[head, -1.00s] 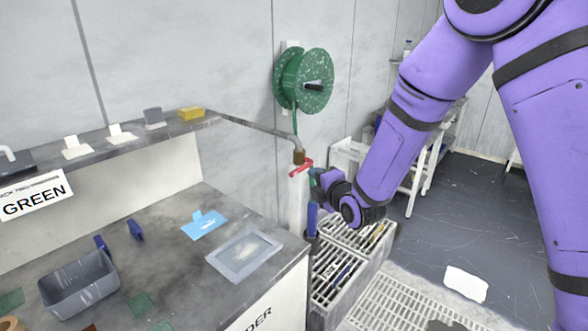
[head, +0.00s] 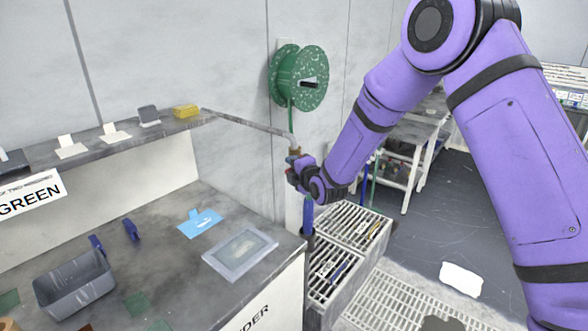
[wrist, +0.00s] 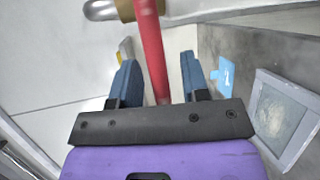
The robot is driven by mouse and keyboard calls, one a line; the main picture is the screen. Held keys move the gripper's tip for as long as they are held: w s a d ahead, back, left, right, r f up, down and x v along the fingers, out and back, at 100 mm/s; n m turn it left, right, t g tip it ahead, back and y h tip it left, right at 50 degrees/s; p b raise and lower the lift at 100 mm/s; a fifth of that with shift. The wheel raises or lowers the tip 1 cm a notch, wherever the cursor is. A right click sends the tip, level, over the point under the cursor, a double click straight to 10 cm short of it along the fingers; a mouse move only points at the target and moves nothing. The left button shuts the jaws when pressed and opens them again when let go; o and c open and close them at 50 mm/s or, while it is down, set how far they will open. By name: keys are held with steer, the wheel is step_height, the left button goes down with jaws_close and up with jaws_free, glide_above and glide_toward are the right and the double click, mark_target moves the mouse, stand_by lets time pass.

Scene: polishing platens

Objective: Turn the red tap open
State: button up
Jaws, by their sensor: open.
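The red tap handle (wrist: 151,48) is a long bar running down between the two blue fingers of my gripper (wrist: 158,58) in the wrist view. The fingers are open, one on each side of the bar, with gaps showing. The brass tap body (wrist: 125,10) and grey spout show at the top of that view. In the head view, my gripper (head: 296,163) is at the tap, just below the end of the grey pipe (head: 250,124). There my gripper hides most or all of the red handle.
A green hose reel (head: 300,78) hangs on the wall above the tap. A blue-handled item (head: 308,215) stands below my gripper, beside slatted racks (head: 355,222). The grey bench (head: 170,262) at left holds a bin (head: 75,285), a blue card and a framed tray (head: 240,252).

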jaws_close()
